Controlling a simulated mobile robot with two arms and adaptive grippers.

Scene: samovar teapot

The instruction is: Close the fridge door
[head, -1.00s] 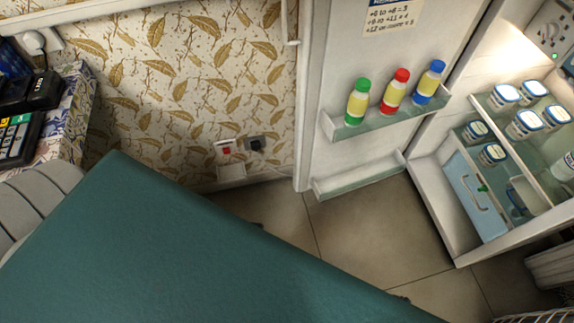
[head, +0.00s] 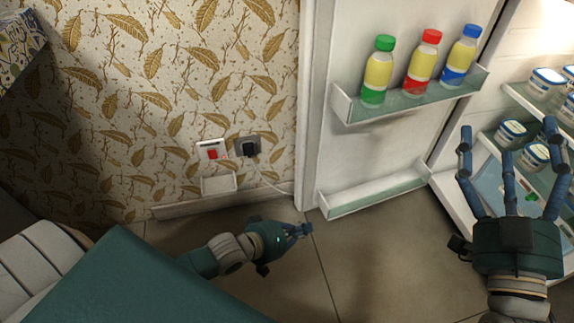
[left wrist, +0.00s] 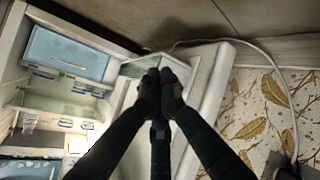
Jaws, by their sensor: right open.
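The white fridge door (head: 370,150) stands wide open, its inner side facing me. Its upper shelf holds three bottles with green (head: 378,75), red (head: 423,65) and blue (head: 462,58) caps. The fridge (head: 510,50) is open at the right. My left gripper (head: 303,230) is low by the floor, near the door's free lower edge; its fingers are bunched together with nothing seen between them. In the left wrist view its fingertips (left wrist: 160,82) overlap the door (left wrist: 207,90); contact cannot be told. My right gripper (head: 510,140) is open and empty in front of the fridge shelves.
White tubs (head: 535,155) stand on the fridge shelves. A wall socket with a black plug (head: 248,147) and cable is left of the door. Tiled floor (head: 370,260) is clear below the door. A patterned surface (head: 15,50) is at upper left.

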